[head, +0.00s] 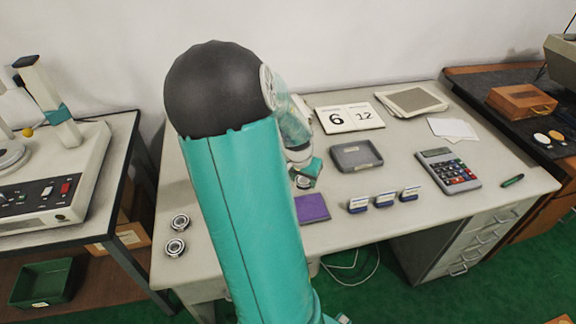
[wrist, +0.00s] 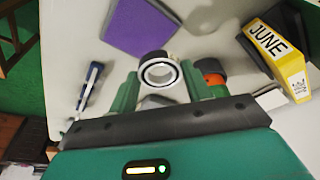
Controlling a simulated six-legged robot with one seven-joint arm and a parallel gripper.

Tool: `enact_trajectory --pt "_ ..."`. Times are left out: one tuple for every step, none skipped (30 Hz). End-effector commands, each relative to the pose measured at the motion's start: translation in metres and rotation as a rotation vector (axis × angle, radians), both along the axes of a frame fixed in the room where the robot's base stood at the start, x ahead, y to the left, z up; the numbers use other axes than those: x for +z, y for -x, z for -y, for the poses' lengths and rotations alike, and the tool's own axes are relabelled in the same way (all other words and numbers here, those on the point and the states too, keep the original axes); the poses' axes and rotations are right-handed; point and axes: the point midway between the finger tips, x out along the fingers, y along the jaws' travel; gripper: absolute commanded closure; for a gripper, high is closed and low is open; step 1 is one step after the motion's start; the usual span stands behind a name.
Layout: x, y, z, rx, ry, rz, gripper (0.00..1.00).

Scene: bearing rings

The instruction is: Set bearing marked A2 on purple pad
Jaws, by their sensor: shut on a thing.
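My gripper (wrist: 160,86) is shut on a bearing ring (wrist: 158,70), a silvery ring with a dark outer side held between the green fingers. In the head view my gripper (head: 305,174) is over the desk, and the held ring (head: 303,183) shows just under it. No A2 mark can be read on it. The purple pad (head: 313,208) lies flat on the desk, close in front of the gripper, with nothing seen on it. The pad (wrist: 138,24) also shows beyond the ring in the wrist view. Two more bearings (head: 180,222) (head: 175,247) lie at the desk's left end.
Several small label stands (head: 384,200) sit right of the pad. A grey tray (head: 356,155), a calculator (head: 449,170) and a calendar (head: 350,117) stand farther back and right. My arm hides part of the desk between the two loose bearings and the pad.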

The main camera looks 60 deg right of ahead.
Motion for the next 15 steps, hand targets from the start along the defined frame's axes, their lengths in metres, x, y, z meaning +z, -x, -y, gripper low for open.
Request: enact_trajectory --pt "-0.002 0.006 -0.003 0.001 -0.001 0.001 0.78" --pt "-0.003 0.009 -0.005 0.003 -0.002 0.000 0.78" --pt "-0.004 0.012 -0.006 0.005 -0.001 0.001 0.78" --pt "-0.004 0.014 -0.007 0.006 0.000 0.000 0.78" --pt "-0.005 0.015 -0.008 0.006 0.000 0.000 0.78" --pt "-0.005 0.016 -0.009 0.007 0.000 0.000 0.78" --pt "-0.006 0.016 -0.009 0.008 0.000 0.000 0.78" --pt "-0.007 0.016 -0.009 0.009 0.000 0.000 0.78" --pt "-0.009 0.015 -0.010 0.010 -0.001 -0.001 0.78" --pt "-0.010 0.014 -0.010 0.011 -0.001 -0.001 0.78" --pt "-0.012 0.014 -0.010 0.011 -0.002 -0.001 0.78" --pt "-0.015 0.013 -0.010 0.011 -0.002 -0.002 0.78" --pt "-0.018 0.012 -0.010 0.012 -0.001 -0.001 0.78" --pt "-0.020 0.012 -0.010 0.012 -0.001 -0.001 0.78" --pt "-0.025 0.012 -0.010 0.011 -0.002 -0.002 0.78"
